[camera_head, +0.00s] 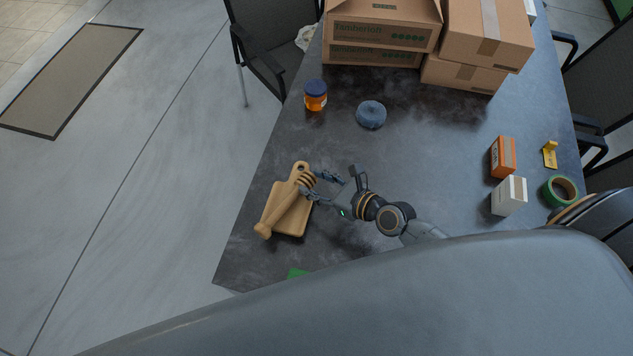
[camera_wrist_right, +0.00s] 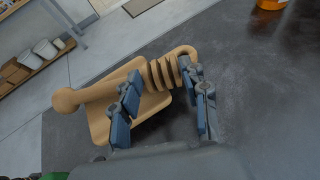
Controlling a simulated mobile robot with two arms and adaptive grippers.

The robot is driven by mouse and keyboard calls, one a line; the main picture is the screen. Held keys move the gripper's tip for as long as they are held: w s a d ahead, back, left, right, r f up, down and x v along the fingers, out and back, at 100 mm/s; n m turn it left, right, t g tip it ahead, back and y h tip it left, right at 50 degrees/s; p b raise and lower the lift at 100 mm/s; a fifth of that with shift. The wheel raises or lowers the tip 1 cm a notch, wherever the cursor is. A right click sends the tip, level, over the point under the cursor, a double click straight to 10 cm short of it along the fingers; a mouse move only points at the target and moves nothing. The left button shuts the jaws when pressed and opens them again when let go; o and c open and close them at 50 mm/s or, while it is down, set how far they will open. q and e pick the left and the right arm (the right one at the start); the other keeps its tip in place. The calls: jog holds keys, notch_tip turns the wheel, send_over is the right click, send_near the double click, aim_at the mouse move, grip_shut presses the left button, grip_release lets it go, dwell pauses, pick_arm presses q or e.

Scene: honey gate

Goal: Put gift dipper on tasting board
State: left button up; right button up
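The wooden gift dipper (camera_head: 284,207) lies diagonally over the tasting board (camera_head: 296,222), its ribbed head toward the board's handle end and its knobbed end reaching past the board's lower left edge. In the right wrist view the dipper (camera_wrist_right: 115,90) also lies across the board (camera_wrist_right: 152,117). My right gripper (camera_head: 320,184) is at the ribbed head. Its fingers (camera_wrist_right: 163,88) are spread apart, one near the neck and one at the head's end. Whether they touch the dipper is unclear. My left gripper is not in view.
An orange jar with a blue lid (camera_head: 315,96) and a blue-grey round object (camera_head: 371,114) stand farther back. Cardboard boxes (camera_head: 380,35) fill the far end. Small orange (camera_head: 503,157) and white (camera_head: 509,196) boxes and green tape (camera_head: 560,191) are at right. The middle is clear.

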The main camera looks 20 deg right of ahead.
jog(key=o, duration=0.4)
jog(key=shift+c, duration=0.2)
jog(key=shift+r, duration=0.1)
jog(key=shift+s+r, duration=0.1)
jog(key=shift+r, duration=0.1)
jog(key=b+v, duration=0.1)
jog(key=v, duration=1)
jog(key=shift+s+d+b, duration=0.25)
jog(key=shift+b, duration=0.1)
jog(key=shift+r, duration=0.15)
